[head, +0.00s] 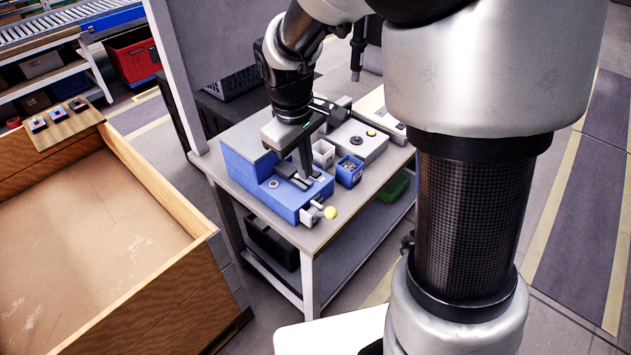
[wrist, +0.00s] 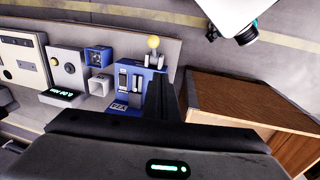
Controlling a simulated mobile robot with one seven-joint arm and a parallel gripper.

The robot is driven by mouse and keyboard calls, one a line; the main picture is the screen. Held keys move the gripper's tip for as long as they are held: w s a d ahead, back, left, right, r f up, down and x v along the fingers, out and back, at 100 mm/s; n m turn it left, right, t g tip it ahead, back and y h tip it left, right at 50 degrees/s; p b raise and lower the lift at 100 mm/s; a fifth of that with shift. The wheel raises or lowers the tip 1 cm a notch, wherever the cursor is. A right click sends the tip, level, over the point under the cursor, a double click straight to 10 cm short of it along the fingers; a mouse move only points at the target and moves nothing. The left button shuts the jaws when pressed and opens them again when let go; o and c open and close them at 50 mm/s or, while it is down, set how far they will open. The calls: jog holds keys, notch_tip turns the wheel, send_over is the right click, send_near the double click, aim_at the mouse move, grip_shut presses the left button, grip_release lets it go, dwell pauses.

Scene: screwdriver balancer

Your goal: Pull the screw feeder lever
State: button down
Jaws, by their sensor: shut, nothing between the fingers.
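The screw feeder is a blue box (head: 245,170) with a grey top plate, standing at the near left end of a grey workbench. A yellow ball knob (head: 330,212) on a small metal fitting sticks out of its front end and looks like the lever's handle. In the wrist view the blue feeder (wrist: 126,104) and the yellow knob (wrist: 153,42) show left of and beyond the fingers. My gripper (head: 305,173) is shut and empty. It points down over the feeder, behind the knob and apart from it; whether it touches the feeder is unclear. Its dark fingers (wrist: 162,98) hide part of the feeder.
Small bins, a blue one (head: 349,172) and a white one (head: 323,153), stand right of the feeder, with a grey box (head: 356,142) behind. A large wooden crate (head: 165,185) is left of the bench. Floor in front of the knob is open.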

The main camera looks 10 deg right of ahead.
send_over(321, 214)
jog(key=s, duration=0.2)
jog(key=shift+f, duration=6.35)
jog(key=shift+w+a, duration=0.15)
jog(key=shift+f+b, duration=0.1)
jog(key=shift+b, duration=0.4)
